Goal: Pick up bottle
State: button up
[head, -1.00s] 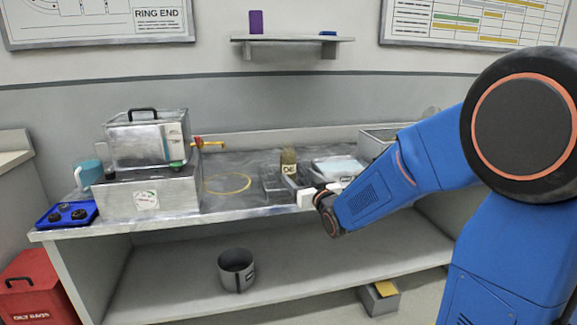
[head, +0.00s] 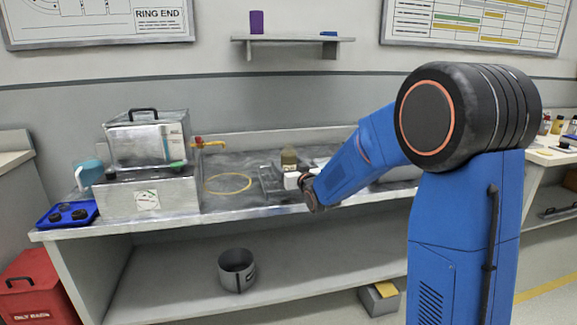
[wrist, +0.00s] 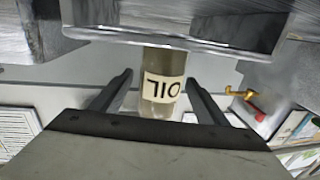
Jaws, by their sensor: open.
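The bottle (head: 289,157) is a brownish oil bottle standing on the metal bench top, partly hidden behind my gripper in the head view. In the wrist view the bottle (wrist: 163,85) appears upside down, with a cream label reading OIL. My gripper (wrist: 160,80) is open, with one finger to each side of the bottle in that picture. I cannot tell whether the bottle is fully between the fingers or still beyond the tips. No contact shows.
A metal tray or bin (wrist: 200,30) lies close to the bottle in the wrist view. A bucket (head: 237,270) sits on the shelf below.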

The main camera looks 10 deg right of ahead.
aim_at(288, 142)
jog(key=shift+w, duration=0.2)
jog(key=c, duration=1.3)
jog(key=shift+c, duration=0.2)
jog(key=shift+r, duration=0.15)
notch_tip(288, 142, up, 10)
jog(key=shift+f, duration=0.1)
